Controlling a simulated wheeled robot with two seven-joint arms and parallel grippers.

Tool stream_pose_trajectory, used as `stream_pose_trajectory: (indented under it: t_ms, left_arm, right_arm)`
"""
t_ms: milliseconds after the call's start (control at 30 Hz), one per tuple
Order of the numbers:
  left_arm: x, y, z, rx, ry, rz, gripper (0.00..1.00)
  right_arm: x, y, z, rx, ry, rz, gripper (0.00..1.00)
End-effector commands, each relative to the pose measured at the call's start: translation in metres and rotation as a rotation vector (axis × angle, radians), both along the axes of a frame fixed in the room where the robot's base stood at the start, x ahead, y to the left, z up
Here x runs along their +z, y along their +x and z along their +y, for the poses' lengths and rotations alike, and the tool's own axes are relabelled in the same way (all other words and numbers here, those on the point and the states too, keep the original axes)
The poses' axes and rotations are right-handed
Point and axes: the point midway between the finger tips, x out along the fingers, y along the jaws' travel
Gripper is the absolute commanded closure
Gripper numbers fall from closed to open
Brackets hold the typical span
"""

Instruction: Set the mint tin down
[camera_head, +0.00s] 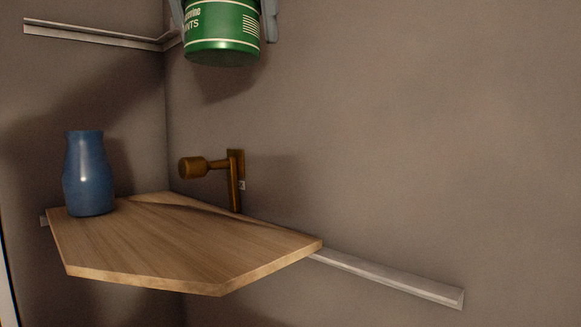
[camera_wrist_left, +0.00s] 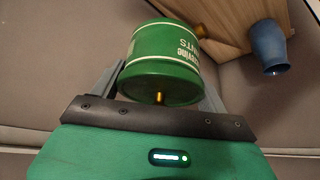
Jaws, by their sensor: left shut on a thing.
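The green mint tin (camera_head: 222,36) with white lettering is at the top edge of the head view, its upper part cut off. My left gripper (camera_head: 224,20) has a grey finger on each side of the tin and is shut on it. The tin is in the air, above and apart from the wooden shelf (camera_head: 190,250). In the left wrist view the tin (camera_wrist_left: 163,65) sits between the fingers, with a small brass knob on its near end. My right gripper is in neither view.
A blue vase (camera_head: 89,175) stands upright at the shelf's left back. A brass wall fixture (camera_head: 234,180) sticks out behind the shelf's back edge. The shelf's middle and front are bare. A metal rail (camera_head: 390,277) runs along the wall to the right.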

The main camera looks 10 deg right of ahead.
Motion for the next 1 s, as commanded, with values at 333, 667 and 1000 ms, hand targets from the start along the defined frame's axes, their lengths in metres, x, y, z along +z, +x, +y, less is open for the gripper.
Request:
stream_pose_trajectory:
  t_ms: [333,667,1000]
  left_arm:
    - [-0.054,0.002,0.003,-0.001,-0.001,0.003,0.48]
    - [-0.121,0.001,0.005,0.001,-0.001,0.002,0.48]
    - [-0.163,0.002,0.005,0.004,-0.003,0.001,0.48]
  right_arm:
    - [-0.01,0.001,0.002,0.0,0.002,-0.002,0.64]
    - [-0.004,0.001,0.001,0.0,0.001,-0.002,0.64]
    - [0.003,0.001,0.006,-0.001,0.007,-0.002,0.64]
